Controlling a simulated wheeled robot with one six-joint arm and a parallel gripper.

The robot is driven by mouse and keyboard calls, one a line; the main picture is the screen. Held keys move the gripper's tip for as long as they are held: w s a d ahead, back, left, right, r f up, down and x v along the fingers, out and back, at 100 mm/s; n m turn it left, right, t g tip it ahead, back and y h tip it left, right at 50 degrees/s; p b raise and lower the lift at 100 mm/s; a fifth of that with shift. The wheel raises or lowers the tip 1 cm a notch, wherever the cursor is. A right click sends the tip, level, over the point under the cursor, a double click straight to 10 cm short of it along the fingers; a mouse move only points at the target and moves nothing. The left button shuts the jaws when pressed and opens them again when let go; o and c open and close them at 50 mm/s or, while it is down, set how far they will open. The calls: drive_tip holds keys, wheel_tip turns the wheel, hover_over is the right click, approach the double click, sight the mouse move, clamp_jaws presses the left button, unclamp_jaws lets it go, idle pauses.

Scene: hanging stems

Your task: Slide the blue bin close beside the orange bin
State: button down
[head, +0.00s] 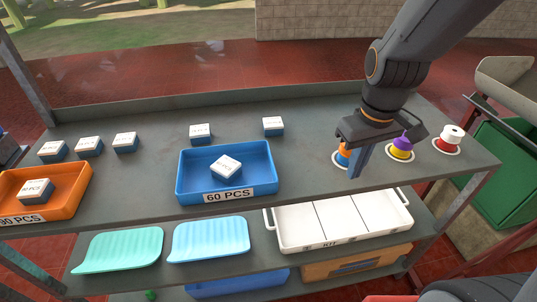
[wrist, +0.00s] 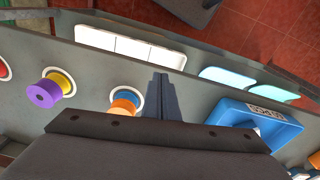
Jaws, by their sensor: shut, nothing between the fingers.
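The blue bin (head: 227,196), labelled 60 PCS, stands on the top shelf with one small white-topped box in it. The orange bin (head: 44,210), labelled 90 PCS, stands at the far left with a similar box in it, cut off by the picture edge. A clear strip of shelf separates the two bins. My gripper (head: 355,174) is shut and empty, pointing down at the right of the blue bin, well apart from it. In the wrist view my shut fingers (wrist: 161,92) show left of the blue bin (wrist: 273,125); the orange bin (wrist: 315,159) barely shows at the right edge.
Several small boxes (head: 125,142) stand behind the bins. Spools (head: 400,148) sit right of and behind my gripper, the orange-and-blue one (head: 342,154) very close to it. The lower shelf holds a white tray (head: 407,227) and two wavy trays (head: 210,240). Shelf between blue bin and gripper is clear.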

drive_tip(key=w+a+r+n+g+b, duration=0.1)
drive_tip(key=w+a+r+n, duration=0.1)
drive_tip(key=w+a+n, duration=0.4)
drive_tip(key=w+a+r+n+b, duration=0.1)
drive_tip(key=w+a+r+n, duration=0.2)
drive_tip(key=a+n, duration=0.6)
drive_tip(key=shift+n, duration=0.7)
drive_tip(key=f, duration=0.3)
drive_tip(key=d+f+p, duration=0.1)
drive_tip(key=f, duration=0.2)
drive_tip(key=f+p, duration=0.1)
drive_tip(key=f, duration=0.3)
drive_tip(key=shift+s+d, duration=0.15)
drive_tip(key=shift+d, duration=0.1)
drive_tip(key=a+p, duration=0.2)
drive_tip(key=a, duration=0.1)
drive_tip(key=shift+s+a, duration=0.1)
drive_tip(key=shift+s, duration=0.25)
drive_tip(key=shift+a+f, duration=0.1)
drive_tip(key=shift+a, duration=0.3)
